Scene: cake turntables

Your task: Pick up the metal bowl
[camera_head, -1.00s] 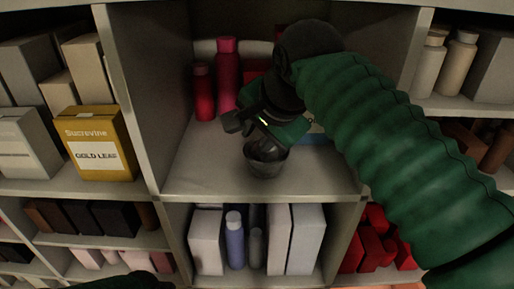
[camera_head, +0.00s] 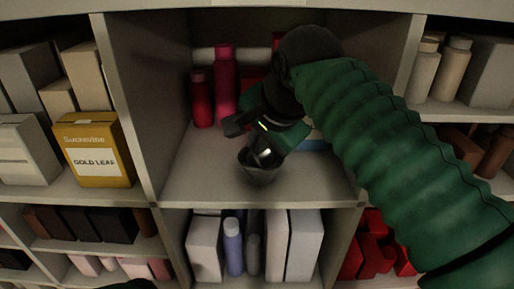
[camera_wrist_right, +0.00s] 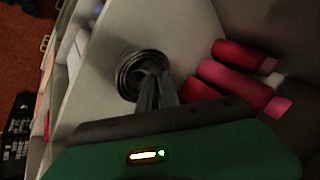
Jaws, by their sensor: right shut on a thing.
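The metal bowl (camera_head: 258,172) is small, dark and grey. It is in the middle shelf compartment and looks tilted, with its lower edge near or above the shelf board; the gap is hard to judge. My right gripper (camera_head: 262,155) reaches in from the right and is shut on the bowl's rim. In the right wrist view the bowl (camera_wrist_right: 134,74) shows as a round rim with the gripper fingers (camera_wrist_right: 152,82) at its near side. My left gripper is not seen; only a dark green piece of sleeve shows at the bottom edge of the head view.
Red and pink bottles (camera_head: 224,85) stand at the back left of the compartment. The shelf board (camera_head: 195,175) is bare around the bowl. A divider (camera_head: 140,110) separates it from a yellow box (camera_head: 94,150) at left. White boxes (camera_head: 206,248) stand below.

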